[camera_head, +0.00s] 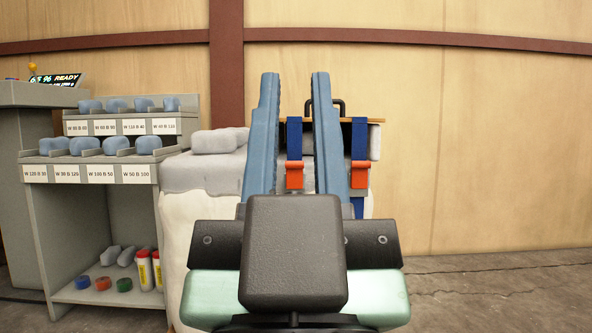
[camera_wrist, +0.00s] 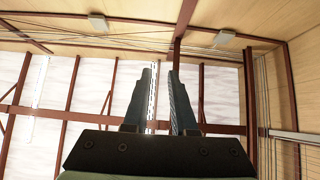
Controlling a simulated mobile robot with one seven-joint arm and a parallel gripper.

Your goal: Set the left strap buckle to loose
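The left strap buckle (camera_head: 295,175) is orange and sits on a blue strap (camera_head: 294,135) that hangs from a tan board. I see it in the head view, framed in the gap between my fingers. The right strap buckle (camera_head: 360,174) is a like orange piece on a second blue strap, to the right of my right finger. My gripper (camera_head: 295,82) is raised with its blue fingers pointing up and apart, with nothing held between them. It hides part of the board. The wrist view shows my open fingers (camera_wrist: 162,70) against wall and roof, with no buckle in sight.
A white padded block (camera_head: 203,175) with a grey pillow (camera_head: 219,140) on it stands left of the straps. A grey shelf (camera_head: 92,188) with labelled blue cushions is farther left. A black handle (camera_head: 339,105) rises above the board. The floor at right is clear.

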